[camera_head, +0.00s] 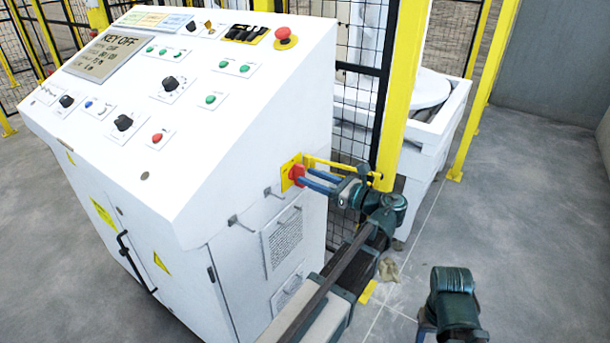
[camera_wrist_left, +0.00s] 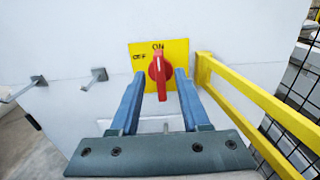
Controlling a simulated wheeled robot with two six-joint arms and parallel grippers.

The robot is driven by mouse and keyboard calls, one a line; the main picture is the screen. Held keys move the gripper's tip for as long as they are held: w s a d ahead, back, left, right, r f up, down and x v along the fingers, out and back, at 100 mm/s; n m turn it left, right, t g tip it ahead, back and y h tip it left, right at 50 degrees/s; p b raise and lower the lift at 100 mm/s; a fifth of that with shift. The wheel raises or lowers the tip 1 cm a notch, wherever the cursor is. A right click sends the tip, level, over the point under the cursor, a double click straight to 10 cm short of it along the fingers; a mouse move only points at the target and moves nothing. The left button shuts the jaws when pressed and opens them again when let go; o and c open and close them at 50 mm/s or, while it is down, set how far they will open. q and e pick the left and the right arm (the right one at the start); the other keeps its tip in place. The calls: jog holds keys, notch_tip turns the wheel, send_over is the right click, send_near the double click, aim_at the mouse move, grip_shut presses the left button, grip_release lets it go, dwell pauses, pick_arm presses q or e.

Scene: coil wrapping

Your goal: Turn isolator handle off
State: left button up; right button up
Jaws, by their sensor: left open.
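The red isolator handle (camera_head: 297,173) sits on a yellow plate (camera_head: 287,181) on the right side of the white cabinet. In the left wrist view the handle (camera_wrist_left: 160,74) stands upright, pointing to the ON mark, with the OFF mark to its left on the yellow plate (camera_wrist_left: 178,50). My left gripper (camera_head: 306,179) is open, its two blue fingers reaching to the handle. In the left wrist view the fingers (camera_wrist_left: 160,88) lie on either side of the handle, with small gaps showing. Part of my right arm shows at the lower right; its gripper cannot be made out.
The white control cabinet (camera_head: 190,190) has a display reading KEY OFF (camera_head: 105,53). A yellow bar (camera_wrist_left: 245,100) runs close to the right of my left fingers. Metal hooks (camera_wrist_left: 95,78) stick out left of the plate. A mesh fence and yellow post (camera_head: 400,90) stand behind.

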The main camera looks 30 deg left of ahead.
aim_at(298, 175)
pick_arm(q)
jog(key=shift+w+a, duration=0.1)
jog(key=shift+a, duration=1.1)
grip_shut()
